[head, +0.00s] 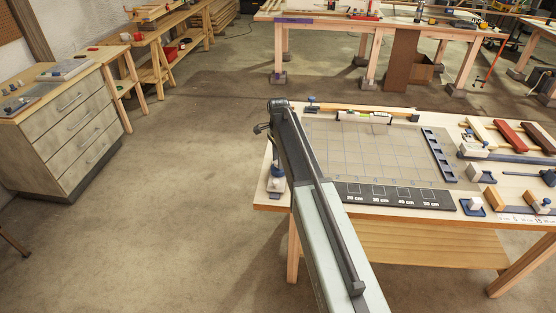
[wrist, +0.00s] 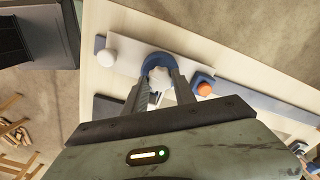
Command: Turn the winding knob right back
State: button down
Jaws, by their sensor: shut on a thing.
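In the wrist view my gripper (wrist: 160,80) reaches down over the table edge with its two dark fingers shut on a round knob. The winding knob shows as a blue rounded part (wrist: 156,61) just beyond the fingertips, with a pale piece between the fingers. How far the knob is turned cannot be told, as the fingers cover part of it.
In the wrist view a white round knob (wrist: 105,57) stands left of the gripper and an orange-topped blue piece (wrist: 204,89) close right. In the head view a gridded mat (head: 370,150) lies right of my arm. A drawer cabinet (head: 75,130) stands left across open floor.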

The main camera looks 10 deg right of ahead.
jog(key=n, duration=0.9)
jog(key=shift+n, duration=0.4)
jog(key=n, duration=0.4)
jog(key=shift+n, duration=0.3)
jog(key=n, duration=0.4)
jog(key=shift+n, duration=0.3)
jog(key=n, duration=1.3)
jog(key=shift+n, duration=2.4)
